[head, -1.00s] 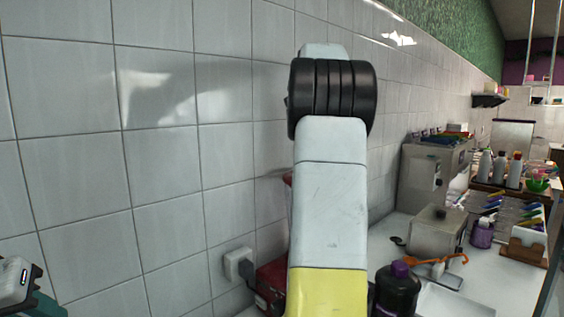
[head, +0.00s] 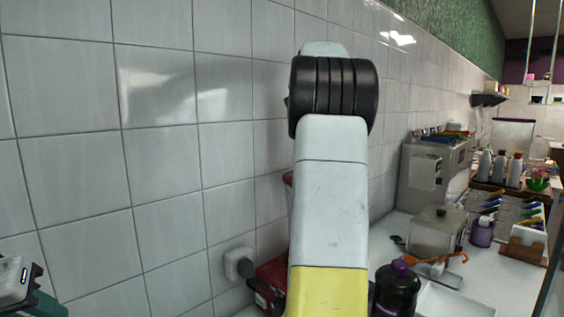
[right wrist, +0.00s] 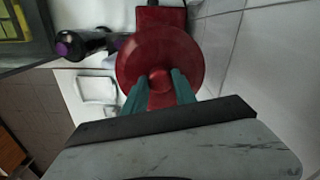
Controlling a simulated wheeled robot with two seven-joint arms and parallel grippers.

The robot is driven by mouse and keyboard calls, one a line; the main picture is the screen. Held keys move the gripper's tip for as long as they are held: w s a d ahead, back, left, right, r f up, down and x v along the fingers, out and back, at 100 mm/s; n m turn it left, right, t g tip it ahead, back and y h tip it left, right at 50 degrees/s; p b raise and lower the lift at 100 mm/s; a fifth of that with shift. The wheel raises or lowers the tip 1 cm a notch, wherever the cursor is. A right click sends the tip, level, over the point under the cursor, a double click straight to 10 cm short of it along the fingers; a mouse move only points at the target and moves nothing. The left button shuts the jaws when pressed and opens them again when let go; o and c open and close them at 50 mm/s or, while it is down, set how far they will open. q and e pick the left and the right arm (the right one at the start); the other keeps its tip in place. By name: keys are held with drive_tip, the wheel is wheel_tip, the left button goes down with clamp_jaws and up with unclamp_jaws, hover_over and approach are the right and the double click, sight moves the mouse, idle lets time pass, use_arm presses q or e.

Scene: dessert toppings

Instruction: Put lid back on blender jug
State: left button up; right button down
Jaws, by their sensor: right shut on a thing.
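The red round lid (right wrist: 185,52) is seen from above in the right wrist view. My right gripper (right wrist: 160,84) is shut on its central knob with teal fingers. The red blender base (right wrist: 160,17) shows beyond the lid, and in the head view it stands by the wall (head: 270,282). A thin reddish strip of the blender (head: 288,205) shows beside my right arm, which covers most of it. The jug's rim is hidden, so I cannot tell whether the lid rests on it. My left gripper (head: 45,303) is partly in view at the lower left, its fingertips cut off.
A dark bottle with a purple cap (head: 397,290) stands right of my arm. A white tray (head: 455,302), a steel container (head: 437,232) and a larger steel machine (head: 425,178) are on the counter. A wall socket (head: 238,264) is left of the blender. The tiled wall is close behind.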

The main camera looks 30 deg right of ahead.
drive_tip(key=shift+c, duration=2.2)
unclamp_jaws()
drive_tip(key=shift+r, duration=0.1)
drive_tip(key=shift+r, duration=3.4)
clamp_jaws()
